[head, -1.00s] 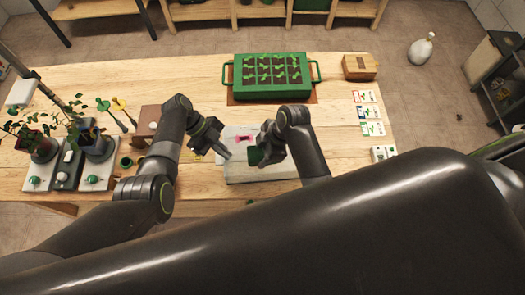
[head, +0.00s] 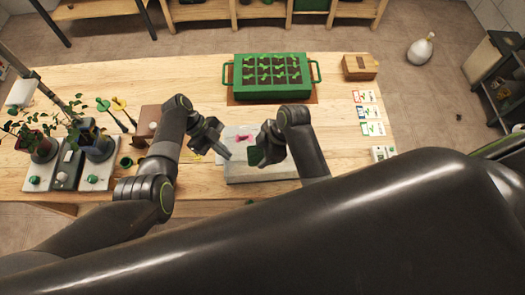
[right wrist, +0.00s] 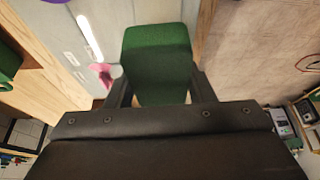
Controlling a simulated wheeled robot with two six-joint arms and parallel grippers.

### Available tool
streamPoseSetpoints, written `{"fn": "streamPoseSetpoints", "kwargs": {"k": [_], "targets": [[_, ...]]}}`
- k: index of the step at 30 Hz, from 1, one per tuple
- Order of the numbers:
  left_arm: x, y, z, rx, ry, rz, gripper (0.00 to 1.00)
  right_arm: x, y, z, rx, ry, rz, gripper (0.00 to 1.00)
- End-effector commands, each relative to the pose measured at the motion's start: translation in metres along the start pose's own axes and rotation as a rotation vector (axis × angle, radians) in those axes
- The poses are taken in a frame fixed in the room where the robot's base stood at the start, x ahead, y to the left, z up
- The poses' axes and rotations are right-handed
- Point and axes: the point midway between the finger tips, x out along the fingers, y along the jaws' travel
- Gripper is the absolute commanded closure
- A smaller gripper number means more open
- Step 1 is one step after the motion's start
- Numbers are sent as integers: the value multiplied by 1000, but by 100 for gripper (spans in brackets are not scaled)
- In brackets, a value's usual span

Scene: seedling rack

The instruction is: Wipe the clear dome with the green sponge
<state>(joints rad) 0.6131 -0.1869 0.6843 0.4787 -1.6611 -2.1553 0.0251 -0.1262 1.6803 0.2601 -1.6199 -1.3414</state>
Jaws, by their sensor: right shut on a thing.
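The green sponge (right wrist: 157,60) is held between the fingers of my right gripper (right wrist: 157,95), which is shut on it. In the head view the sponge (head: 254,156) is above the grey-white board (head: 262,174). A pink thing (head: 243,139) is on the board, left of the sponge; it also shows in the right wrist view (right wrist: 103,75). The clear dome's outline cannot be made out. A bright streak shows near the pink thing in the right wrist view. My left gripper (head: 224,152) is at the board's left edge; its jaw opening is unclear.
A green seedling tray (head: 270,94) stands behind the board. A wooden box (head: 360,67) and several seed cards (head: 369,112) are to the right. Potted plants (head: 97,143) stand at the left. Bare table lies between the board and the cards.

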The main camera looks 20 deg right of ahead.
Motion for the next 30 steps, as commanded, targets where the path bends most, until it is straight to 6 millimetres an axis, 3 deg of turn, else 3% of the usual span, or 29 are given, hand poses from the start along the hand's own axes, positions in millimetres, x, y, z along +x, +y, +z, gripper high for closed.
{"fn": "streamPoseSetpoints", "kwargs": {"k": [30], "targets": [[0,0,0,0,0,0,100,10,0,4,0,0,-1,69]]}}
